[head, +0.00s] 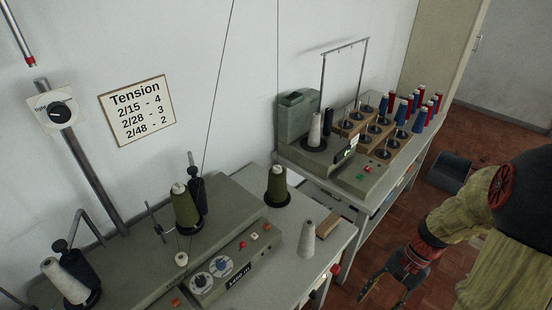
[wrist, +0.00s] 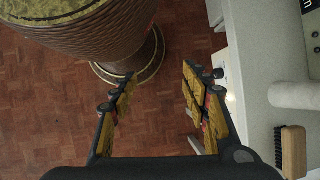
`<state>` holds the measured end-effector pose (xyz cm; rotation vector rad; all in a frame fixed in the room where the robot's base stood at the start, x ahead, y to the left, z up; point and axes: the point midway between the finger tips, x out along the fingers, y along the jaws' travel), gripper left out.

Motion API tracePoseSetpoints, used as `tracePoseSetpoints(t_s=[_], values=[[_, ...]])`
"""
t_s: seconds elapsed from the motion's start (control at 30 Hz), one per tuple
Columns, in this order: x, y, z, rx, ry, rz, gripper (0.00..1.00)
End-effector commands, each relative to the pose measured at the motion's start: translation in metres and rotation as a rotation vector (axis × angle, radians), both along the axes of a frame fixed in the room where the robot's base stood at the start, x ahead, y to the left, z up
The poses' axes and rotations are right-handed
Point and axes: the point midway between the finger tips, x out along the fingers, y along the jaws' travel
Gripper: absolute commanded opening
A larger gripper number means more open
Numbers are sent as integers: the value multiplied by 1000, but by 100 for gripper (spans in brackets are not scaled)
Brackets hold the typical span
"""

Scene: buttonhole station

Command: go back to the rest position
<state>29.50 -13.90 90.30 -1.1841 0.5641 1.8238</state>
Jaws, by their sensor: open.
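My gripper (head: 384,294) is at the lower right of the head view, over the red-brown floor and right of the front table. In the wrist view its two yellow-padded fingers (wrist: 160,78) stand wide apart with only floor between them. It is open and holds nothing. The front table (head: 340,238) lies to the right of the fingers in the wrist view, where its edge (wrist: 240,70) runs close beside the right finger.
Olive cones (head: 277,184) sit behind. A second table bears a machine (head: 345,170) and several red and blue spools (head: 415,106). Floor (head: 455,215) shows right of the tables.

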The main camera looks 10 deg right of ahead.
Motion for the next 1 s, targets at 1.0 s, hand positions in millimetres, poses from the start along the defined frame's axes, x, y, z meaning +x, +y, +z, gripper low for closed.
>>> tracePoseSetpoints(t_s=[1.0], values=[[1,134,242,-559,-825,884,46]])
